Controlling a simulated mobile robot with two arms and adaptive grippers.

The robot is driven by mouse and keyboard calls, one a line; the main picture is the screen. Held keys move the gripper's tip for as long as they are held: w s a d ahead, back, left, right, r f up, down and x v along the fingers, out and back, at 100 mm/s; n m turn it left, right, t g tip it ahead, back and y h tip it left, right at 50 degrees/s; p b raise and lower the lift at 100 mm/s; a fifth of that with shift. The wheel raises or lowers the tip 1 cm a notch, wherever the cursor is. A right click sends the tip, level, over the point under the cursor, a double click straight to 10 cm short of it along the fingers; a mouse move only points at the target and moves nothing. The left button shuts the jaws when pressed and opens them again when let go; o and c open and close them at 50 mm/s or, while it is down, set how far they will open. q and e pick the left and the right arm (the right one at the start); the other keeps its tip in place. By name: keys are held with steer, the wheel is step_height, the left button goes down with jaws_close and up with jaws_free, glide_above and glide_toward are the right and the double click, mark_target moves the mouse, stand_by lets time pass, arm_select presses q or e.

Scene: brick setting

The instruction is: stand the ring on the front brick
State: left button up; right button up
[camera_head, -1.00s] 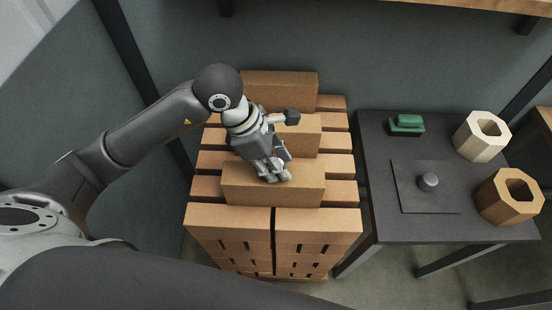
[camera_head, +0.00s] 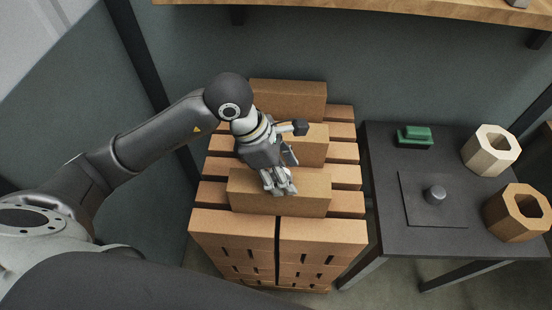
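The front brick (camera_head: 300,198) is a long brown block lying across the front of a stack of brown slats. My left gripper (camera_head: 280,187) points down at it, and its fingertips overlap the brick's top in the picture. Whether they touch it, and how far apart the fingers are, I cannot tell. No object shows between them. Two hexagonal rings are on the dark table to the right: a pale one (camera_head: 472,155) at the back and a brown one (camera_head: 513,230) nearer the front. My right gripper is not in view.
Two more bricks lie behind the front one, a middle brick (camera_head: 315,145) and a back brick (camera_head: 300,98). The dark table (camera_head: 385,190) also holds a green block (camera_head: 414,134) and a square plate with a grey knob (camera_head: 435,195). A wooden shelf (camera_head: 400,14) overhangs the back.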

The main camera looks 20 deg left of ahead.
arm_select(q)
steer(key=shift+a+r, duration=0.2)
steer(key=shift+r, duration=0.3)
steer(key=b+v, duration=0.2)
steer(key=v, duration=0.9)
steer(key=shift+s, duration=0.1)
